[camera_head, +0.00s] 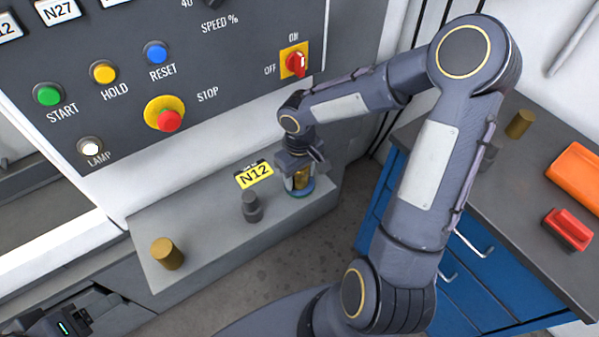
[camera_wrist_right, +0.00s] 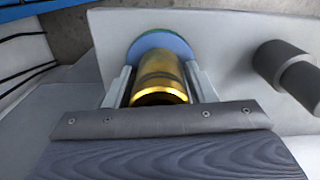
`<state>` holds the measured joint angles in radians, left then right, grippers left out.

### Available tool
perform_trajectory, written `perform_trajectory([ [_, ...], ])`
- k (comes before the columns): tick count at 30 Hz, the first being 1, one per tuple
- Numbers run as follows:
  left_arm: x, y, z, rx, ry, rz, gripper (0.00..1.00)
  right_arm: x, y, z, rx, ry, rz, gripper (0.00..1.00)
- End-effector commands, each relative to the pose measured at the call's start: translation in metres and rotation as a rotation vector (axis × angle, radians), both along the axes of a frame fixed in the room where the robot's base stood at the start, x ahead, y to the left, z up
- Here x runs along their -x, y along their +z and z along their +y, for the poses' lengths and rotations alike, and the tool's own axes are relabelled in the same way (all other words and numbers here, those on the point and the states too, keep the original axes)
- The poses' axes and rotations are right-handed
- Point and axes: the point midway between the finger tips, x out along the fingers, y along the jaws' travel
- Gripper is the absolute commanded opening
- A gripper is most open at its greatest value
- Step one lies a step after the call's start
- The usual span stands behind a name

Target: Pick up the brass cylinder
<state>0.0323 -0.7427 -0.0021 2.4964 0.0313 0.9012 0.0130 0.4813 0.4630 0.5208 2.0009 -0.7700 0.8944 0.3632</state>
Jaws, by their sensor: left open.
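One brass cylinder (camera_wrist_right: 160,80) is between the two fingers of my right gripper (camera_wrist_right: 160,90), which lie close along its sides. In the head view, my right gripper (camera_head: 301,173) points down at the grey ledge, around this upright cylinder (camera_head: 301,180). The cylinder is over a blue-green round disc (camera_head: 299,192); I cannot tell whether it still touches it. A second brass cylinder (camera_head: 168,253) stands at the ledge's left end. A third (camera_head: 520,123) stands on the workbench at right. My left gripper (camera_head: 62,325) is open at the bottom left, partly cut off.
A dark grey knobbed post (camera_head: 251,207) stands on the ledge (camera_head: 205,235) left of my right gripper, by a yellow N12 label (camera_head: 254,176). The control panel (camera_head: 215,75) rises behind. An orange case (camera_head: 578,175) and a red object (camera_head: 568,229) lie on the workbench.

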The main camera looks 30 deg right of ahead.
Motion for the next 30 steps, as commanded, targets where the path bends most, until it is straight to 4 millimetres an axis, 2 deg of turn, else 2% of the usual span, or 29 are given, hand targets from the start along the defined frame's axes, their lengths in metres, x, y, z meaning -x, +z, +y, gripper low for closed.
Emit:
perform_trajectory([
  [1, 0.0, 0.0, 0.0, 0.0, 0.0, 0.0, 0.68, 0.0, 0.0, 0.0, 0.0, 0.0, 0.0, 0.43],
  [11, 0.0, 0.0, 0.0, 0.0, 0.0, 0.0, 0.68, 0.0, 0.0, 0.0, 0.0, 0.0, 0.0, 0.0],
  [23, 0.0, 0.003, 0.0, 0.0, 0.0, 0.0, 0.68, -0.001, 0.004, 0.0, 0.0, 0.0, -0.003, 0.0],
  [30, 0.0, 0.016, 0.0, 0.0, 0.0, 0.0, 0.68, -0.003, 0.021, 0.001, 0.001, 0.0, -0.005, 0.0],
])
